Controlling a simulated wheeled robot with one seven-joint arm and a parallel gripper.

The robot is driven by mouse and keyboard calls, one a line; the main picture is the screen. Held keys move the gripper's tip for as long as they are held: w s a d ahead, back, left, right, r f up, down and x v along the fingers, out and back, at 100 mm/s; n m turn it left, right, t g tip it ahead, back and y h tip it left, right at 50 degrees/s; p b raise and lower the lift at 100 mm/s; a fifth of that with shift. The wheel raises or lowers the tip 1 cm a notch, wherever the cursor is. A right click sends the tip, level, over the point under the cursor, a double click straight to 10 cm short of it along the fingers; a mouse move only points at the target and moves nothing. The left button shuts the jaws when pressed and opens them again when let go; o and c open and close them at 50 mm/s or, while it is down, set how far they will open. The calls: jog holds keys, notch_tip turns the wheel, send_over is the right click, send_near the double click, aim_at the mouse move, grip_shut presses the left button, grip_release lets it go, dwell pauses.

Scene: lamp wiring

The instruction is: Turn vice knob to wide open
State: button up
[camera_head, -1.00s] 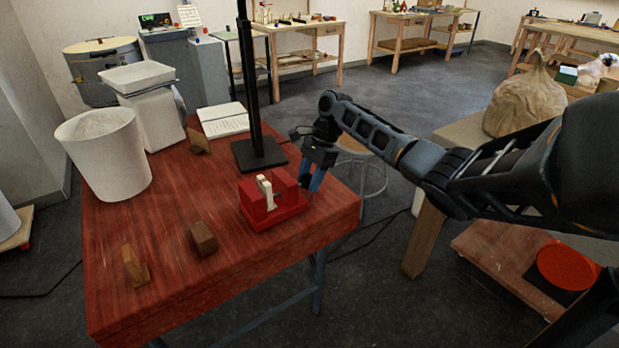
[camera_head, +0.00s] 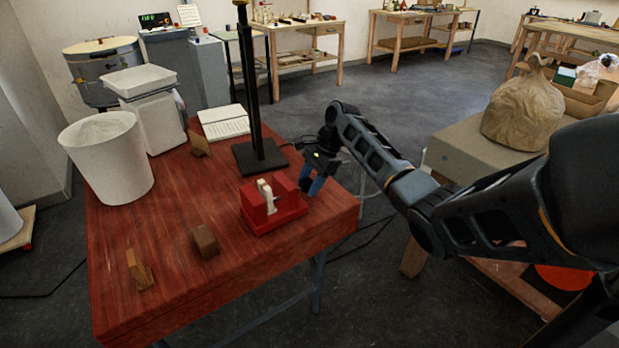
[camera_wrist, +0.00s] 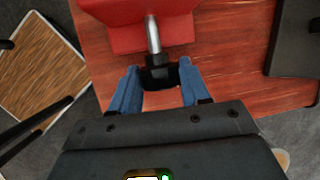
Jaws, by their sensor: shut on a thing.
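The red vice (camera_head: 274,214) sits on the red wooden table near its right edge, with a pale upright piece (camera_head: 266,196) between its jaws. In the wrist view the vice body (camera_wrist: 125,33) is at the top, with a silver screw (camera_wrist: 152,35) running out of it to the black vice knob (camera_wrist: 162,77). My gripper (camera_wrist: 160,72) has its two blue fingers on either side of the knob and is shut on it. In the head view my gripper (camera_head: 315,186) is at the vice's right side, and the knob is hidden there.
A black stand (camera_head: 262,156) with a tall post rises just behind the vice. Wooden blocks (camera_head: 206,242), a white bucket (camera_head: 112,165) and an open book (camera_head: 224,122) are elsewhere on the table. A stool stands behind my arm.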

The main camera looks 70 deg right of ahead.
jog(key=shift+s+a+f+n+t+h+p, duration=0.15)
jog(key=shift+t+h+p, duration=0.1)
jog(key=shift+t, duration=0.25)
jog(key=shift+a+n+t+h+p, duration=0.15)
jog(key=shift+t+h+p, duration=0.1)
jog(key=shift+t, duration=0.25)
jog(key=t, duration=0.1)
jog(key=t+h+b, duration=0.1)
jog(key=t, duration=0.1)
jog(key=shift+s+f+n+h, duration=0.15)
jog(key=shift+f+n+h, duration=0.1)
jog(key=shift+n+h, duration=0.05)
jog(key=shift+s+f+n+t+h+b, duration=0.15)
jog(key=shift+n+t+h+b, duration=0.35)
jog(key=shift+t+b, duration=0.75)
jog(key=shift+t+h+b, duration=0.4)
jog(key=shift+t+b, duration=0.25)
jog(key=shift+b, duration=0.15)
jog(key=o, duration=1)
jog(key=shift+r, duration=0.2)
